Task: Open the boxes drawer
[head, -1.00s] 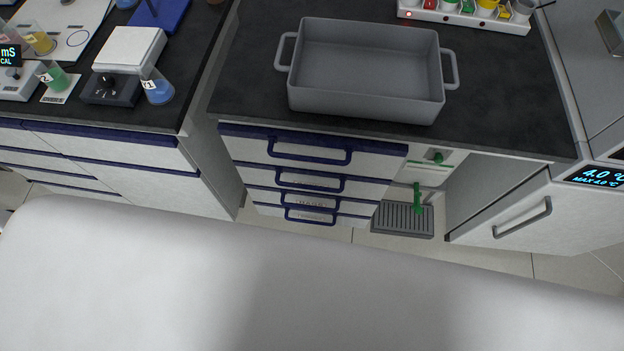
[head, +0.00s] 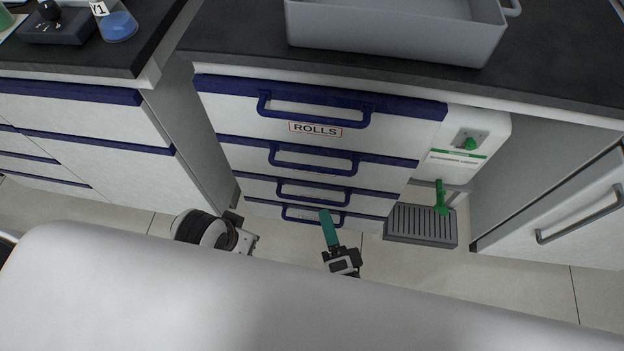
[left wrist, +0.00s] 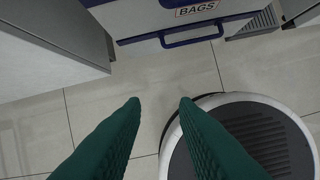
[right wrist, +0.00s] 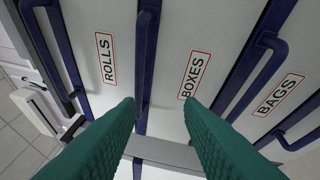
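The boxes drawer (right wrist: 194,75) is shut, with a red-framed BOXES label in the right wrist view. Its dark blue handle (right wrist: 147,55) stands between the ROLLS and BOXES labels. In the head view this is the second handle (head: 313,160) from the top. My right gripper (right wrist: 160,103) is open and empty, its teal fingers apart in front of the drawer fronts and not around a handle. In the head view one teal finger (head: 328,228) shows before the lower drawers.
The ROLLS drawer (head: 315,128) is above and the BAGS drawer (right wrist: 280,93) below; both are shut. A grey tray (head: 390,32) stands on the counter. A dispenser with a green knob (head: 468,143) and a floor grate (head: 410,226) are at right. A cabinet side (head: 190,130) is at left.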

